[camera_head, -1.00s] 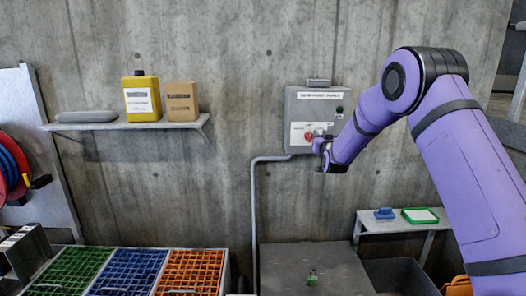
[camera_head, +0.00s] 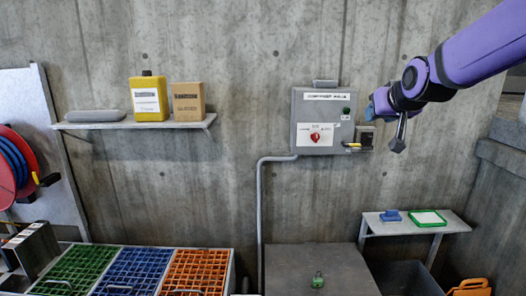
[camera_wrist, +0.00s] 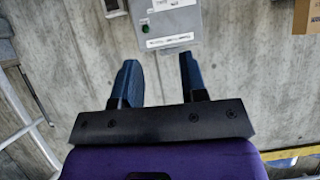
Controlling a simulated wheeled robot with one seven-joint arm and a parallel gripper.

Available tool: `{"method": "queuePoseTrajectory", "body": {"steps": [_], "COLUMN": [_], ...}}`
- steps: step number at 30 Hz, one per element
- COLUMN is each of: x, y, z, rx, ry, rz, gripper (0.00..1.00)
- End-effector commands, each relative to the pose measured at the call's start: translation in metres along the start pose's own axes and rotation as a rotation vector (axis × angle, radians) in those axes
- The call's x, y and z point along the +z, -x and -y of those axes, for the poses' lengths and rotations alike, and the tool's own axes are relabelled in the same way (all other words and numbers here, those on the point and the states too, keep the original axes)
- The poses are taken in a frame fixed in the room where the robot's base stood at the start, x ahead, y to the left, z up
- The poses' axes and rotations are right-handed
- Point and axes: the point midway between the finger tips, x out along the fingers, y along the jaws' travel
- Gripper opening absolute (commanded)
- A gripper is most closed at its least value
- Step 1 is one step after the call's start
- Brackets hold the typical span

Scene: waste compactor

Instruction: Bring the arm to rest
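My purple arm comes in from the upper right in the head view. My gripper (camera_head: 385,122) is in front of the concrete wall, just right of the grey control box (camera_head: 322,118). In the wrist view my gripper (camera_wrist: 158,82) shows two blue fingers set wide apart with nothing between them. The control box (camera_wrist: 166,22) lies beyond the fingertips in that view. The box carries a red rotary switch (camera_head: 314,137) on a white plate and a green button (camera_head: 346,111). My gripper is apart from the switch.
A wall shelf (camera_head: 140,124) holds a yellow jug (camera_head: 149,98) and a cardboard box (camera_head: 188,98). Green, blue and orange crates (camera_head: 197,270) stand below. A grey surface (camera_head: 295,265) bears a green padlock (camera_head: 317,280). A small side table (camera_head: 400,229) stands at right.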

Motion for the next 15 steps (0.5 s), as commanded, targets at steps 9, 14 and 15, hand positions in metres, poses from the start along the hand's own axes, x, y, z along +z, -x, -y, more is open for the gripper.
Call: {"method": "queuePoseTrajectory", "body": {"steps": [9,14,15], "x": [0.077,0.126,0.139], "y": [0.115,0.167,0.179], "z": [-0.006,-0.008,-0.009], "rx": [0.009,0.016,0.018], "ry": [0.0,0.0,0.0], "rz": [0.224,0.342,0.37], "gripper": [0.39,0.39,0.39]}}
